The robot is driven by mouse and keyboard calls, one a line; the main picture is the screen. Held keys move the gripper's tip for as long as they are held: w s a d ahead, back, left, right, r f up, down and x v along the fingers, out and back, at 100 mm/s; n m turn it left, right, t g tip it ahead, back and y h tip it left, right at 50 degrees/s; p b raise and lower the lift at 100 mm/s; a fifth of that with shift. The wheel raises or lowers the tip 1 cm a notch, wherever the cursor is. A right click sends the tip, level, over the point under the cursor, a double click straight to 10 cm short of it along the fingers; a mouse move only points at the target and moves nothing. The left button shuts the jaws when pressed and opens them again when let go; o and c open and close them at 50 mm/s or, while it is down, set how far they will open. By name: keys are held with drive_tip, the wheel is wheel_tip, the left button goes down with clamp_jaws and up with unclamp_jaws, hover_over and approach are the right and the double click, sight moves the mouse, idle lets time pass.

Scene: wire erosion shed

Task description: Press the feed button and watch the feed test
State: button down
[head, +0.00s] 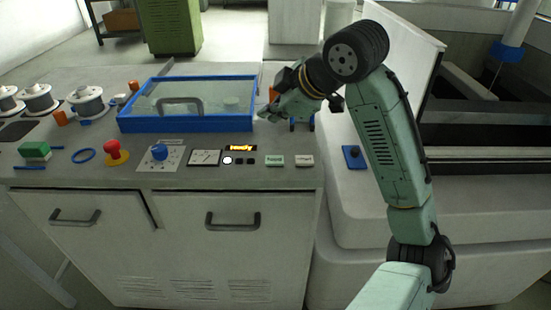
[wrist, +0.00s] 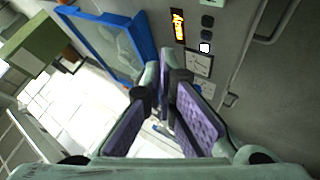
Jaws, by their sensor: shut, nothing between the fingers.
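The control row lies along the counter's front. In the head view it holds a greenish labelled button (head: 274,160) and a pale labelled button (head: 304,160); their lettering is too small to read, so I cannot tell which is feed. To their left are a lit amber display (head: 241,148), a white round lamp (head: 227,160), small dark squares (head: 244,161) and a gauge (head: 204,157). The wrist view shows the display (wrist: 179,25), lamp (wrist: 204,48) and gauge (wrist: 199,63). My gripper (head: 266,113) is shut and empty, above the counter behind the row, touching no button.
A blue-framed clear lid (head: 187,129) with a handle is left of my gripper. A red mushroom button (head: 115,152), blue knob (head: 159,152), green block (head: 35,151) and spools (head: 86,101) lie farther left. A blue plate (head: 353,157) with a button is at right.

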sight(272, 161)
drive_tip(key=shift+f, duration=0.15)
wheel_tip(272, 161, down, 8)
drive_tip(key=b, duration=0.7)
drive_tip(key=shift+f, duration=0.25)
idle(0.9)
drive_tip(key=shift+f+b, duration=0.3)
drive_tip(key=shift+f, duration=0.1)
drive_tip(key=shift+f, duration=0.4)
idle(0.5)
idle(0.3)
drive_tip(key=shift+r+p, duration=0.45)
drive_tip(key=shift+r, duration=0.35)
